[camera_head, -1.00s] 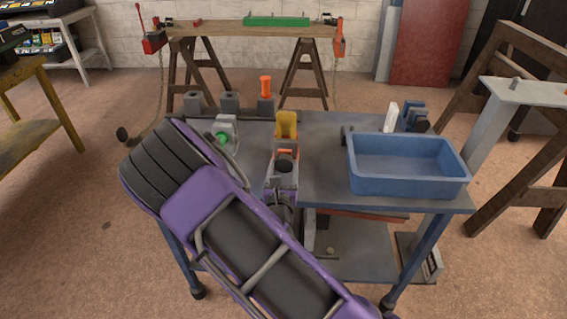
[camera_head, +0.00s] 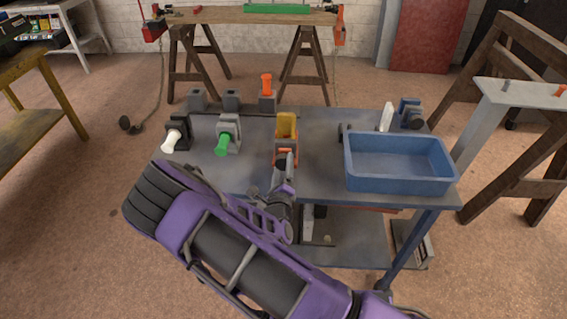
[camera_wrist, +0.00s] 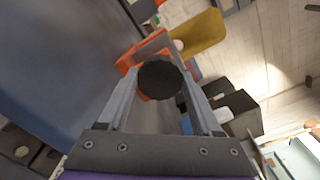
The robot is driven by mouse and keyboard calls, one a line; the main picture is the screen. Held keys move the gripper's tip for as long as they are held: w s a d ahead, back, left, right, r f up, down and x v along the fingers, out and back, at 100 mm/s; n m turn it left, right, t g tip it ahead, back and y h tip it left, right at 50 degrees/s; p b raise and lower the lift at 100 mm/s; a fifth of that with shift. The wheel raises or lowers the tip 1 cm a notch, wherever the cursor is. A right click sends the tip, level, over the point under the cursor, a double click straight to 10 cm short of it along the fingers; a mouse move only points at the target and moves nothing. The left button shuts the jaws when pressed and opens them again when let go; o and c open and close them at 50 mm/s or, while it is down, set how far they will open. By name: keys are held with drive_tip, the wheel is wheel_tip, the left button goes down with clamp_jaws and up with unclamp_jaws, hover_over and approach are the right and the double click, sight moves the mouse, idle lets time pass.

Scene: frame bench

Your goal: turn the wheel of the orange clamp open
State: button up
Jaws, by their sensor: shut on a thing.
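My gripper (camera_wrist: 162,84) is shut on the wheel, one finger on either side. In the head view my gripper (camera_head: 284,170) covers part of the clamp. How far the clamp is open cannot be seen.
Left of the clamp are a green-handled clamp (camera_head: 226,139) and a white-handled one (camera_head: 174,137). A blue tray (camera_head: 398,183) stands on the right. An orange-topped piece (camera_head: 267,88) stands at the back edge. Bare bench lies between clamp and tray.

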drive_tip(key=n, duration=0.3)
drive_tip(key=shift+n, duration=0.4)
drive_tip(key=n, duration=0.4)
drive_tip(key=shift+n, duration=0.3)
drive_tip(key=n, duration=0.4)
drive_tip(key=shift+f+n, duration=0.1)
drive_tip(key=shift+n, duration=1.6)
drive_tip(key=o, duration=1.4)
